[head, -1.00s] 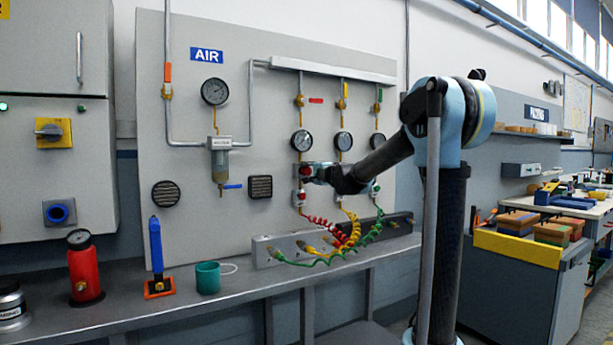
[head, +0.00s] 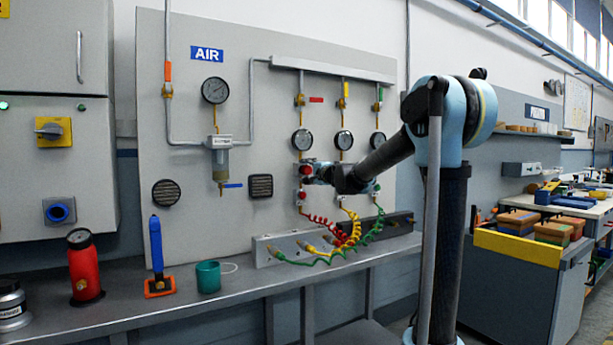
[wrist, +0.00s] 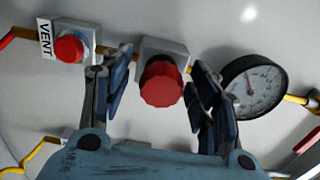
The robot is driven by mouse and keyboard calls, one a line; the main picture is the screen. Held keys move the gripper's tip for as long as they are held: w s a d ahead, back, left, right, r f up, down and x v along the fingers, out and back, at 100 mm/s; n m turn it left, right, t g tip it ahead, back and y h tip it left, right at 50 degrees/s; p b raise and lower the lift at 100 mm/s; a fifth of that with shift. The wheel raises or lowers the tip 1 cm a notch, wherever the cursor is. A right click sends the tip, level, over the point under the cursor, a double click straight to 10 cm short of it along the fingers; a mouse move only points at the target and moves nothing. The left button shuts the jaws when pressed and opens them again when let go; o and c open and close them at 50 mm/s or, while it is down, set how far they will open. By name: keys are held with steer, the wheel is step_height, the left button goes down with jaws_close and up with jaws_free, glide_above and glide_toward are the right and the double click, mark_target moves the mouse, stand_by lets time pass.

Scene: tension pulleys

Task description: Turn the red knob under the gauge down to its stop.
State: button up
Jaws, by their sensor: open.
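The red knob (wrist: 162,84) is a faceted red cap on a grey block on the panel. It also shows small in the head view (head: 305,170), below the left one of three gauges. That gauge (wrist: 254,86) has a white dial and black rim, and shows in the head view too (head: 303,139). My gripper (wrist: 163,72) is open, with one dark finger on each side of the knob. Gaps show between the fingers and the knob, and I see no clear contact. In the head view my wrist partly hides the area around the knob.
A red button (wrist: 69,48) beside a VENT label sits on the same line. Red, yellow and green coiled hoses (head: 350,238) hang below. The bench (head: 235,292) holds a red bottle (head: 84,268), a blue-handled tool (head: 157,250) and a green cup (head: 208,277).

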steer(key=v, duration=1.2)
steer(key=shift+w+f, duration=0.1)
steer(key=s+d+f+n+g+h, duration=0.3)
steer(key=s+f+n+g, duration=0.5)
steer(key=s+f, duration=1.15)
steer(key=s+d+f+n+g+h, duration=0.1)
steer(key=s+d+f+g+h, duration=0.1)
steer(key=s+d+f, duration=0.7)
steer(key=s+d+f+n+g+h, duration=0.2)
steer(key=s+d+f+h, duration=0.3)
steer(key=s+d+f, duration=0.4)
steer(key=s+f, duration=0.1)
steer(key=s, duration=0.4)
steer(key=shift+f+g, duration=0.4)
